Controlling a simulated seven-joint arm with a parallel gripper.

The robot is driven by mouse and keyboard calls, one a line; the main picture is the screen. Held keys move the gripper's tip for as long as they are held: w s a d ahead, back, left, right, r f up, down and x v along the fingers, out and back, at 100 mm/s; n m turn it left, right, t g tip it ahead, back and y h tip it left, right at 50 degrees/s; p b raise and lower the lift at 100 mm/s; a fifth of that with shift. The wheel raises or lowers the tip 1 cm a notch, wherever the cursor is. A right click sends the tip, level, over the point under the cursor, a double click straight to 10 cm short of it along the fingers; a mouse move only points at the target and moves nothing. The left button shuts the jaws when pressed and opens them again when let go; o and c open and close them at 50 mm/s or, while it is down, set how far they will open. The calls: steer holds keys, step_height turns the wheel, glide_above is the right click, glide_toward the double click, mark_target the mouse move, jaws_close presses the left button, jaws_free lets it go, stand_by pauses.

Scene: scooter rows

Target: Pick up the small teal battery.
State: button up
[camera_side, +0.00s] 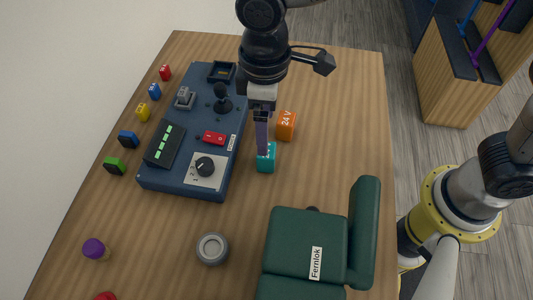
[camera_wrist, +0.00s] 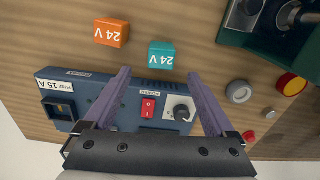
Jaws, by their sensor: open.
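The small teal battery (camera_side: 266,160) stands on the wooden table just right of the blue control panel, partly hidden by a finger of my gripper in the side view. In the wrist view the teal battery (camera_wrist: 161,55) shows its "24 V" label, upside down, beyond and between my fingertips. My gripper (camera_wrist: 158,73) is open and empty, with its two purple fingers spread apart. In the side view my gripper (camera_side: 262,150) hangs over the table, at the panel's right edge. An orange battery (camera_side: 286,125) labelled "24 V" stands behind the teal one and also shows in the wrist view (camera_wrist: 111,32).
The blue control panel (camera_side: 229,165) with joystick, red switch and knob lies close left. A green Fernlok seat (camera_side: 303,236) stands at the front right. A grey round part (camera_side: 212,248) and purple knob (camera_side: 94,249) are at the front. Small coloured blocks line the left side.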

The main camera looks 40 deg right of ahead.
mark_target(267, 157)
step_height(267, 157, down, 9)
steer(key=shift+s, duration=0.15)
jaws_close()
stand_by(0.8)
